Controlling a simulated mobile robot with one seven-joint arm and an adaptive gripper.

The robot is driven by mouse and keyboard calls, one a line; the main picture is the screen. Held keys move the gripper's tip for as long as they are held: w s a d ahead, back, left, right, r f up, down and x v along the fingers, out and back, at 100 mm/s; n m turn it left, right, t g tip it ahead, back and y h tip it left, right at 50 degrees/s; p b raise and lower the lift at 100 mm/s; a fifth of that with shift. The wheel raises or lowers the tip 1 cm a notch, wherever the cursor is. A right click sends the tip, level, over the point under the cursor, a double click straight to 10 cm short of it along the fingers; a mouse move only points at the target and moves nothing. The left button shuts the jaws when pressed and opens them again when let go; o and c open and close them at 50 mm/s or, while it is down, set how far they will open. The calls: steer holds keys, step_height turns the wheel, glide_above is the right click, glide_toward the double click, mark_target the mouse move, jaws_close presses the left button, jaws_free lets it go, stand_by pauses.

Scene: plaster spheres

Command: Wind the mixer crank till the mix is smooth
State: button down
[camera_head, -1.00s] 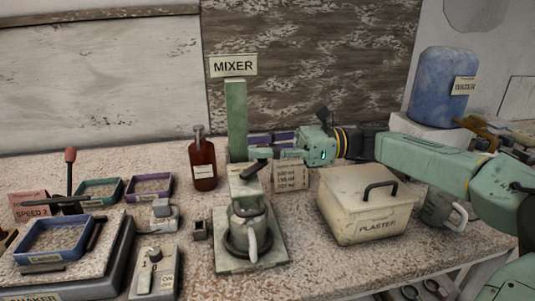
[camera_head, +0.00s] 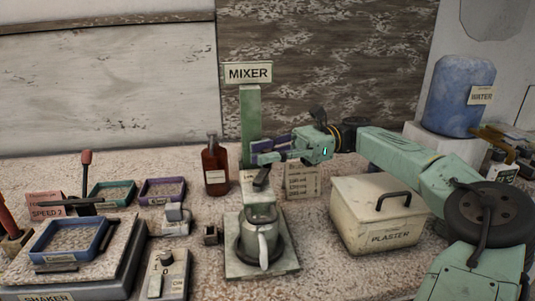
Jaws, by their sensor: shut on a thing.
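The mixer is a green column (camera_head: 250,122) under a MIXER sign (camera_head: 249,73), with a pale head and a dark crank (camera_head: 262,179) on top. A metal jug (camera_head: 265,238) with its handle toward me stands on the mixer's base plate (camera_head: 284,262), below the head. The mix inside the jug is hidden. My gripper (camera_head: 262,158) reaches in from the right, in front of the column and just above the head. Its fingers are shut on the crank's upper end; the exact grip is small and partly hidden.
A brown bottle (camera_head: 216,168) stands left of the column, close by. A plaster box (camera_head: 377,218) sits right of the mixer under my arm. A label card (camera_head: 302,181) stands behind the base. A shaker (camera_head: 90,245) with a blue tray fills the left. A blue water jug (camera_head: 458,92) stands back right.

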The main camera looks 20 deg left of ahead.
steer(key=shift+r, duration=0.1)
steer(key=c, duration=1.5)
jaws_free()
steer(key=shift+d, duration=0.1)
